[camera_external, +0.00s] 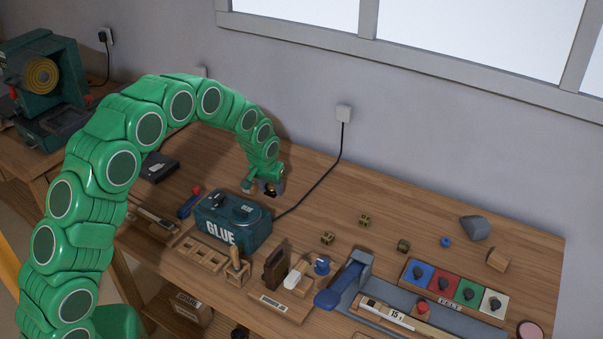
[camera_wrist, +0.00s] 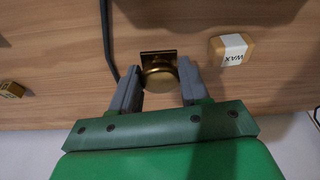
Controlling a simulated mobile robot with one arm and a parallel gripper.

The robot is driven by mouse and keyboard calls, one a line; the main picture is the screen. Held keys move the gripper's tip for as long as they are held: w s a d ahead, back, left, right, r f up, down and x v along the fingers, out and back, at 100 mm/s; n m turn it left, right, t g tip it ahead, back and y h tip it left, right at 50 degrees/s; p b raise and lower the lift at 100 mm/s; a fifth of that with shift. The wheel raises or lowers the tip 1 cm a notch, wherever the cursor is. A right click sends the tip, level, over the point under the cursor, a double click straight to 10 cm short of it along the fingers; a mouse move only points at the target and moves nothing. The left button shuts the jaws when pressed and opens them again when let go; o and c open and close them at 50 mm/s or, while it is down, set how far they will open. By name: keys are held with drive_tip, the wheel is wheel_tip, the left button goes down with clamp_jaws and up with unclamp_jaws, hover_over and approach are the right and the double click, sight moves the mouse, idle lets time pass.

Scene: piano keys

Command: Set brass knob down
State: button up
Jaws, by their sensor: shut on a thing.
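My gripper (camera_external: 262,187) is at the end of the green arm, over the back of the bench behind the glue box. In the wrist view, the two grey fingers of my gripper (camera_wrist: 160,86) stand on either side of the brass knob (camera_wrist: 158,78) and are shut on it. The knob shows a round brass face with a squared brass edge above it. In the external view, only a small dark and gold patch of the knob (camera_external: 270,190) shows at the fingertips. I cannot tell whether it touches the bench.
The green glue box (camera_external: 250,232) stands just in front of my gripper. A black cable (camera_wrist: 108,45) runs close beside the left finger. A wax block (camera_wrist: 232,49) lies to the right in the wrist view.

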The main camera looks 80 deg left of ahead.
sight(273, 194)
drive_tip(key=shift+w+a+f, duration=0.1)
drive_tip(key=shift+w+f, duration=0.05)
drive_tip(key=shift+f, duration=0.05)
drive_tip(key=shift+s+d+x, duration=0.1)
drive_tip(key=shift+d+x, duration=0.05)
drive_tip(key=shift+x, duration=0.65)
drive_tip(key=shift+s+d+x, duration=0.1)
drive_tip(key=shift+s+x, duration=0.05)
drive_tip(key=shift+x, duration=0.65)
drive_tip(key=shift+f, duration=0.2)
drive_tip(key=o, duration=1.2)
drive_tip(key=shift+c, duration=0.2)
drive_tip(key=shift+r, duration=0.2)
drive_tip(key=v, duration=1.2)
drive_tip(key=shift+w+d, duration=0.1)
